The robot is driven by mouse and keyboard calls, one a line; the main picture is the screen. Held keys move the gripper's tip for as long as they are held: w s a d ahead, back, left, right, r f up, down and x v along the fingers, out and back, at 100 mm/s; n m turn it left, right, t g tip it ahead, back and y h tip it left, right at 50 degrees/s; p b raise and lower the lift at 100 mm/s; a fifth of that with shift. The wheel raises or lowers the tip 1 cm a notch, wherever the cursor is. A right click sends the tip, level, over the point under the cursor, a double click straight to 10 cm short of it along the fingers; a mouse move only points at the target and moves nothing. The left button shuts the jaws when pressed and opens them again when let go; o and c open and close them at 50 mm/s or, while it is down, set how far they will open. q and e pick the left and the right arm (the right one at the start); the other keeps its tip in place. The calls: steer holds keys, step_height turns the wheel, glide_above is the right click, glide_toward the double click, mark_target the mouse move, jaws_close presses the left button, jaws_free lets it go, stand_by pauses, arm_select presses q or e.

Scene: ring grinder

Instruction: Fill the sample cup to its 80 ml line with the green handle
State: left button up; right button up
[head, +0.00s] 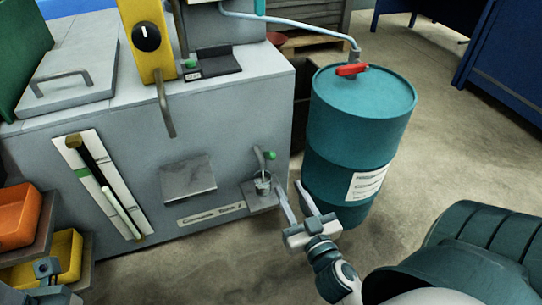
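The green handle (270,155) sits on a small grey tap low on the front of the grey machine tank (230,110), near its right corner. The sample cup (263,183), small and clear, stands on a little grey shelf (262,200) below the tap. Its 80 ml line and liquid level are too small to read. My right gripper (288,188) is open and empty, just right of the cup and below the handle, its fingers pointing up toward the tap. It appears apart from both. Part of my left gripper (46,270) shows at the bottom left; its fingers are unclear.
A gauge panel (103,185) and a grey plate (188,179) are on the tank front. Orange (18,215) and yellow bins (65,255) are at left. Floor in front is clear.

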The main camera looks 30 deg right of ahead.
mark_target(271, 156)
steer(key=b+x, duration=0.1)
steer(key=x, duration=1.3)
steer(key=shift+w, duration=0.15)
jaws_close()
